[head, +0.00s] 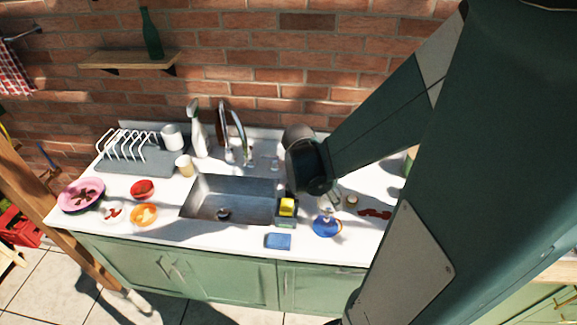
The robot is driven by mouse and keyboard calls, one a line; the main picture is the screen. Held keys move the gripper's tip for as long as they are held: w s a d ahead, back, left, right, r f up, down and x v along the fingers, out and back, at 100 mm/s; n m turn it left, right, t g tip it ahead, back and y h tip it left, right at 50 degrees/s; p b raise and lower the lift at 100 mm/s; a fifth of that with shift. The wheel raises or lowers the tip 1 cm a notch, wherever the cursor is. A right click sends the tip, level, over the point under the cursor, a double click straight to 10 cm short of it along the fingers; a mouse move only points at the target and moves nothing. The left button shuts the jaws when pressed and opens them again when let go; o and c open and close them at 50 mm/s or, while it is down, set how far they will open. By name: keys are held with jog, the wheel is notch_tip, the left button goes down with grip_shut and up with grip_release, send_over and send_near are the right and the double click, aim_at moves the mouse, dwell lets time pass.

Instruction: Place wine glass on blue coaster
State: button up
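A round blue item (327,228) lies on the counter right of the sink, probably a coaster. A small, clear, glass-like shape (327,212) shows on or just above it. It may be the wine glass, but I cannot tell whether it touches the blue item. A flat blue rectangle (278,241) lies at the counter's front edge, left of the round item. My gripper (334,199) is just above and behind the glass-like shape, at the end of my dark wrist. Its fingers are small and partly hidden, so I cannot tell whether they are open or hold anything.
A metal sink (235,204) is left of my gripper, with a yellow sponge (287,206) at its right edge. Red pieces (375,213) and a small jar (351,201) lie to the right. Bowls, a pink plate (82,194) and a dish rack (125,150) stand left.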

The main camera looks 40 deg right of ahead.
jog(key=shift+f, duration=0.1)
jog(key=shift+f, duration=1.75)
jog(key=shift+f+b, duration=0.15)
jog(key=shift+b, duration=0.2)
jog(key=o, duration=1.2)
jog(key=shift+p+v, duration=0.75)
jog(key=shift+v, duration=5.4)
jog(key=shift+w, duration=0.1)
